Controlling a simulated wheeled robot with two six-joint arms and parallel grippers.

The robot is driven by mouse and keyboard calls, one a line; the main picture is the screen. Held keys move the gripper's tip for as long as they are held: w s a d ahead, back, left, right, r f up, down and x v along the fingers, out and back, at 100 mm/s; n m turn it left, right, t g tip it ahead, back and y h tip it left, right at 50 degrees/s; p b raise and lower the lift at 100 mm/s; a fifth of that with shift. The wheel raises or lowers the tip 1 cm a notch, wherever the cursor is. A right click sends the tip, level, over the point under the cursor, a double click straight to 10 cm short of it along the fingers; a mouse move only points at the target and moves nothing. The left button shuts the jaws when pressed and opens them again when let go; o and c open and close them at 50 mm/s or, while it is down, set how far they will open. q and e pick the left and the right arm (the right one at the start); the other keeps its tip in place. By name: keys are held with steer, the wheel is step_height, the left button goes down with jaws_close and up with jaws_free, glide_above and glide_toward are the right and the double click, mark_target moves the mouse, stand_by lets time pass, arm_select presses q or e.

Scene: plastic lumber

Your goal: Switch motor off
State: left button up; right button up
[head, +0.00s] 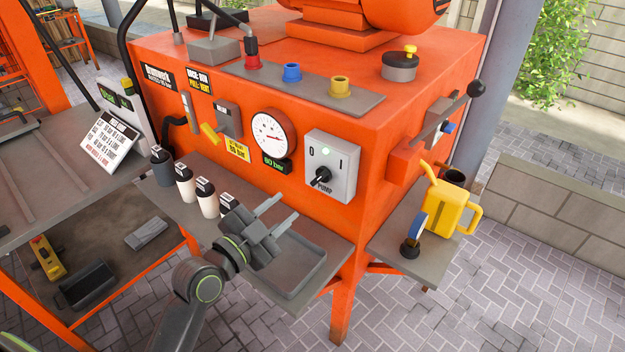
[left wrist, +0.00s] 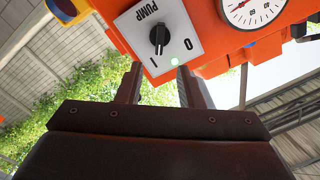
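The pump switch box (head: 345,152) is a light grey panel on the front of the orange machine. It is marked 0, I and PUMP, and a small green light glows at its top. Its black knob (head: 321,177) appears turned toward the I; the knob also shows in the left wrist view (left wrist: 158,38). My left gripper (head: 282,209) is open and empty, below and left of the box and apart from it. In the left wrist view its two fingers (left wrist: 158,82) frame the space just short of the panel. My right gripper is not in view.
A round gauge (head: 268,133) sits left of the switch box. Several bottles (head: 206,198) and a grey tray (head: 298,262) are on the shelf below. A yellow watering can (head: 446,209) stands on the right side shelf. A lever (head: 440,118) sticks out at the right corner.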

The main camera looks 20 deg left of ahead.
mark_target(316, 180)
arm_select(q)
steer(key=p+x, duration=0.2)
steer(key=x, duration=0.7)
steer(key=shift+w, duration=0.1)
steer(key=shift+w+d+f, duration=0.1)
steer(key=shift+w+d, duration=0.2)
steer(key=shift+w, duration=0.3)
jaws_close()
